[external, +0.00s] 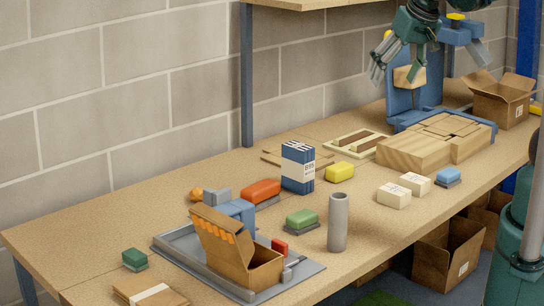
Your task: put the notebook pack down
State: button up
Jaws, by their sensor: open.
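A flat brown pack with a white band (150,293), which looks like the notebook pack, lies on the bench at the near left corner, partly cut off by the picture's lower edge. My gripper (396,74) is at the upper right, pointing down, with its fingers spread and nothing seen between them. It is high above the bench and far from the pack. A tan block (408,77) shows just behind the fingers, in front of a blue upright fixture (400,97).
A grey tray (180,255) holds an open carton (238,258) beside the pack. A grey cylinder (338,222), a blue-and-white box (298,167) and several small coloured blocks stand mid-bench. A wooden block assembly (405,153) is below my gripper.

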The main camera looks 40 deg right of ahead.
jog(key=s+f+n+t, duration=0.2)
jog(key=s+n, duration=0.2)
jog(key=s, duration=0.5)
jog(key=shift+d+y, duration=0.25)
jog(key=shift+y, duration=0.05)
jog(key=shift+f, duration=0.15)
notch_tip(320, 180, down, 27)
jog(key=b, duration=2.7)
dwell(2.8)
